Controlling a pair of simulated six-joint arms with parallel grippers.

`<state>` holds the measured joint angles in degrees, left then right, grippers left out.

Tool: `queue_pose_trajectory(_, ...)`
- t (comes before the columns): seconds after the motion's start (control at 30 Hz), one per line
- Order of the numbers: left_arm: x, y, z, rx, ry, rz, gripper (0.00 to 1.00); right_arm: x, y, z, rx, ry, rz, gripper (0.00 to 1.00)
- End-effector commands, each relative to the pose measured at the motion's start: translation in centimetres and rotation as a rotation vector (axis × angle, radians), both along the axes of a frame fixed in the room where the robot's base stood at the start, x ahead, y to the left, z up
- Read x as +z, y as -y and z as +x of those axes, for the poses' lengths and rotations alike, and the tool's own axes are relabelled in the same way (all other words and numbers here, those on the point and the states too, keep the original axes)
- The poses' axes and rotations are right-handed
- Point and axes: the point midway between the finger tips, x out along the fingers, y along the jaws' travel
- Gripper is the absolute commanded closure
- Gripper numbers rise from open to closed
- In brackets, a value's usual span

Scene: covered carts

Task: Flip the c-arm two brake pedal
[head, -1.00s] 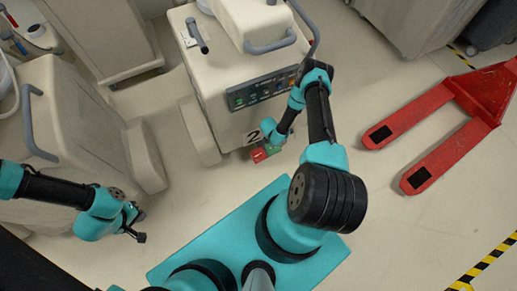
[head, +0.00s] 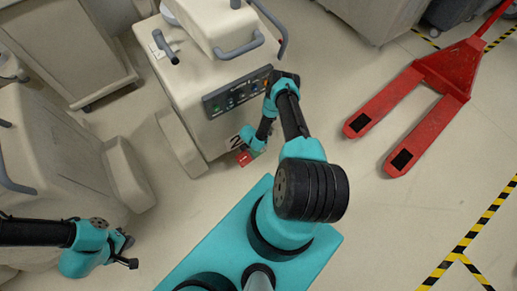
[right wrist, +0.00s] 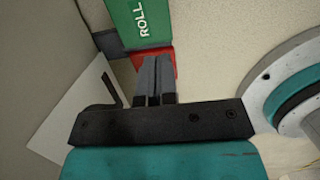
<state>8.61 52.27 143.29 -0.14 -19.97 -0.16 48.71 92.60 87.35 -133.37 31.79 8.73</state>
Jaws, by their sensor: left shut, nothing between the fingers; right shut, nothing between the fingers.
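The cart with the number 2 label (head: 236,143) stands at top centre in the head view. Its brake pedal (head: 244,158) is low at the front, with a red part showing there. In the right wrist view the pedal's green part (right wrist: 140,20) reads "ROLL", and a red part (right wrist: 169,64) lies beside it. My right gripper (right wrist: 157,60) is shut and empty, its fingertips over the red part near the green edge; I cannot tell if they touch. My left gripper (head: 132,252) is shut and empty at lower left, away from the pedal.
A second covered cart (head: 50,150) stands at the left, near my left arm. A red pallet jack (head: 425,110) is at the right. Yellow-black floor tape (head: 480,230) runs at lower right. The floor between the numbered cart and pallet jack is clear.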

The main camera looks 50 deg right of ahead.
Motion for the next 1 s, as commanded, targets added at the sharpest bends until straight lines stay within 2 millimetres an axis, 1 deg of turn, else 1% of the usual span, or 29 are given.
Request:
queue_pose_trajectory(0.03, 0.0, 0.0, 0.0, 0.000, 0.000, 0.000, 1.00, -0.9, 0.1, -0.1, -0.001, -0.001, -0.001, 1.00)
queue_pose_trajectory(0.2, 0.0, 0.0, 0.0, 0.000, 0.000, 0.000, 1.00, -3.4, 0.6, -0.2, -0.002, 0.000, 0.000, 1.00)
queue_pose_trajectory(0.4, 0.0, 0.0, 0.0, 0.000, 0.000, 0.000, 1.00, -6.1, 1.2, -0.4, -0.002, 0.000, 0.000, 1.00)
queue_pose_trajectory(0.6, 0.0, 0.0, 0.0, 0.000, 0.000, 0.000, 1.00, -8.3, 1.7, -0.4, -0.002, 0.000, -0.001, 1.00)
queue_pose_trajectory(0.8, 0.0, 0.0, 0.0, 0.000, 0.000, 0.000, 1.00, -9.3, 1.9, -0.5, -0.001, 0.000, 0.000, 1.00)
queue_pose_trajectory(1.0, 0.0, 0.0, 0.0, 0.000, 0.000, 0.000, 1.00, -9.4, 2.0, -0.5, 0.000, 0.000, 0.000, 1.00)
